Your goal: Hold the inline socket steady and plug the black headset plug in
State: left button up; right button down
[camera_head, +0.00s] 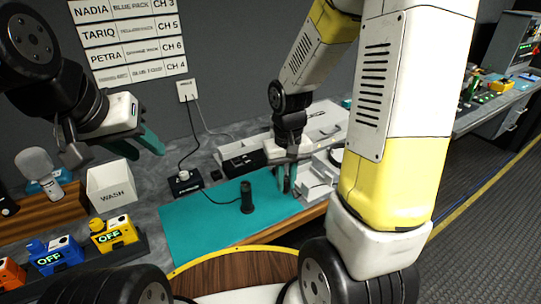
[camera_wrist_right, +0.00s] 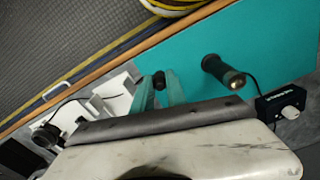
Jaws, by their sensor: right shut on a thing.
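The inline socket (camera_head: 247,197), a dark upright cylinder, stands on the teal mat (camera_head: 190,245), with a thin cable running to a small black box. In the right wrist view the socket (camera_wrist_right: 224,72) shows its round end towards the camera. My right gripper (camera_head: 288,186) is over the mat's right edge, to the right of the socket and apart from it. Its teal fingers are shut on a small black piece, seemingly the headset plug (camera_wrist_right: 159,80), mostly hidden between them. My left gripper (camera_head: 142,146) is raised at the left, well away from the socket, its fingers apart and empty.
The black box (camera_head: 185,183) sits behind the mat. Pale trays (camera_head: 318,180) are right of my right gripper. The mat around the socket is clear.

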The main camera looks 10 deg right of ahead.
jog(key=w, duration=0.5)
jog(key=w+d+f, duration=0.1)
jog(key=w, duration=0.8)
jog(key=shift+w+d+f, duration=0.25)
jog(key=shift+w, duration=0.15)
jog(key=shift+w+f, duration=0.15)
jog(key=shift+f, duration=0.65)
jog(key=shift+w+f, duration=0.15)
jog(key=shift+f, duration=0.6)
jog(key=shift+f, duration=0.15)
jog(key=c, duration=1.3)
grip_release()
jog(key=shift+c, duration=0.2)
notch_tip(320, 180, up, 8)
jog(key=s+r, duration=0.1)
notch_tip(320, 180, up, 14)
jog(key=t+y, duration=0.1)
jog(key=t, duration=0.3)
send_over(287, 180)
jog(key=s+r+t+y, duration=0.1)
jog(key=s+r+t, duration=0.1)
jog(key=s, duration=0.7)
jog(key=shift+a+r, duration=0.25)
jog(key=shift+a, duration=0.2)
